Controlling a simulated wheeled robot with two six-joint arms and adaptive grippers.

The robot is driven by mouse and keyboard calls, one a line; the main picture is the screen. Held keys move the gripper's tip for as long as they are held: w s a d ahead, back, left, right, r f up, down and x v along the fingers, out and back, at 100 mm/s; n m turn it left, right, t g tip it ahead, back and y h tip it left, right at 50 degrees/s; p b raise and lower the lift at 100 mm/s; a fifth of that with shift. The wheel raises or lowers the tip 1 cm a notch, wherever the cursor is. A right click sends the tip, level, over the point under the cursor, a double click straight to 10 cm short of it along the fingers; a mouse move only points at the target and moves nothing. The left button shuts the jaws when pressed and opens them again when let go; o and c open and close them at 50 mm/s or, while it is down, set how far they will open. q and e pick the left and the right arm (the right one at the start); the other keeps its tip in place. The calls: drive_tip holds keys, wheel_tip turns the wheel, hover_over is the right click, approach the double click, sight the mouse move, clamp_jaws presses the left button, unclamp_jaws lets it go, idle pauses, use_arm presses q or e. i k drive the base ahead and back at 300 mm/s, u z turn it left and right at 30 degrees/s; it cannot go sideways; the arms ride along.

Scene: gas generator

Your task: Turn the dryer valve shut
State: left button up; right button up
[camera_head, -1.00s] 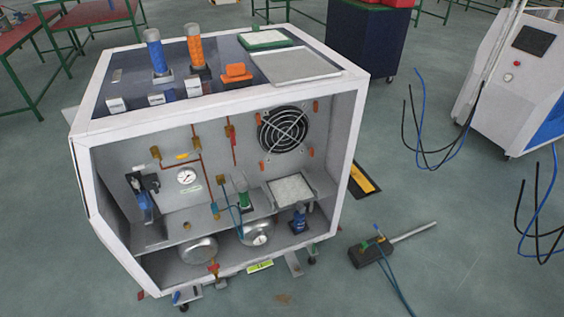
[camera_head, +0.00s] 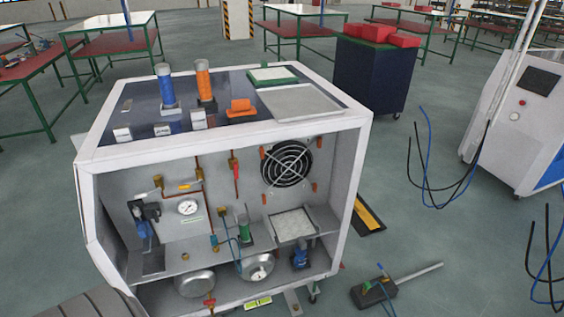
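The gas generator (camera_head: 228,139) is a white open-front cabinet standing ahead of me. Inside, copper pipes carry small brass fittings, one at the left (camera_head: 158,182) and one at the upper middle (camera_head: 233,164). A small yellow part (camera_head: 190,184) lies along the pipe above the round gauge (camera_head: 187,207). A red part (camera_head: 237,172) sits on the upper middle pipe. I cannot tell which of these is the dryer valve, nor how it is turned. Neither of my grippers is in view; a grey ribbed part, possibly of my arm, shows at the bottom left.
A black fan (camera_head: 286,163), silver tanks (camera_head: 195,283) and a white tray (camera_head: 293,225) are inside the cabinet. A blue column (camera_head: 165,87) and an orange column (camera_head: 204,82) stand on top. A dark box (camera_head: 374,291) with hoses lies on the floor at right.

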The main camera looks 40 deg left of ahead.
sight(234, 164)
drive_tip(key=z, duration=0.1)
drive_tip(key=i, duration=1.05)
drive_tip(key=u, duration=0.4)
